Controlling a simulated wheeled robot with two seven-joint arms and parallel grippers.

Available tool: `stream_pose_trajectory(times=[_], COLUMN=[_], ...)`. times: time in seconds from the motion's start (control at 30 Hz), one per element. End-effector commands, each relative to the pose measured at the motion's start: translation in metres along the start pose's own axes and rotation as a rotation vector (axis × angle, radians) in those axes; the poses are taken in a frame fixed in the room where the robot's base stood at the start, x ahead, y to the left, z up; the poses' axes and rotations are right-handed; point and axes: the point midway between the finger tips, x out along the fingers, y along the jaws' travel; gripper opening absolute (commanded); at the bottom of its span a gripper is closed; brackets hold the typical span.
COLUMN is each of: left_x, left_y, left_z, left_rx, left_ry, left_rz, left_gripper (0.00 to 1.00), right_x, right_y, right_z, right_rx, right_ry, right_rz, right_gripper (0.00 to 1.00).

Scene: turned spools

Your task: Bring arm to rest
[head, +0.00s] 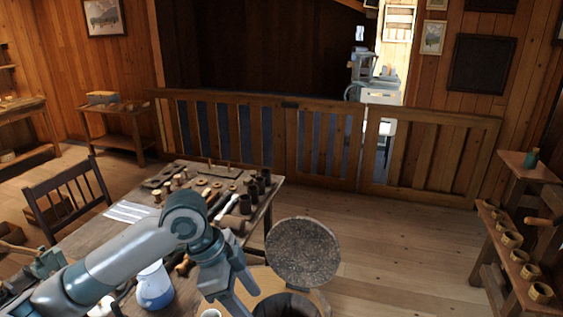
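My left arm reaches in from the lower left, bends at a round joint over the table (92,232), and turns down. My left gripper (232,296) hangs at the bottom centre, beside the table's near right side. Its fingertips are hard to make out at the bottom edge, so I cannot tell if it is open or shut. I see nothing clearly held in it. My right gripper is not in view.
Spools and turned pieces (205,183) crowd the table's back. A blue-white jug (154,287) stands near my arm. A speckled round disc (303,251) is just right of my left gripper, above a dark round opening (285,305). A cup shelf (508,262) stands right; floor between is clear.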

Motion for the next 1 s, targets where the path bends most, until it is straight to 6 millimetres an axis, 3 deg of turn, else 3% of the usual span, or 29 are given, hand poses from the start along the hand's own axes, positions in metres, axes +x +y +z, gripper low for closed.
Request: stream_pose_trajectory(times=[0.47, 0.77, 1.0], left_x=[0.037, 0.082, 0.119], left_y=[0.012, 0.032, 0.053], left_z=[-0.001, 0.004, 0.021], left_rx=[-0.059, -0.186, -0.360], left_ry=[0.062, 0.145, 0.209], left_rz=[-0.027, -0.074, -0.137], left_gripper=[0.57, 0.57, 0.57], right_x=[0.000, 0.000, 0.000], right_y=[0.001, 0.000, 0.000], right_z=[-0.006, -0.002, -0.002], right_rx=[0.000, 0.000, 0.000], right_ry=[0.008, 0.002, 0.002], right_rz=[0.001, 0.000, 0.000], right_gripper=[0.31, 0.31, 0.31])
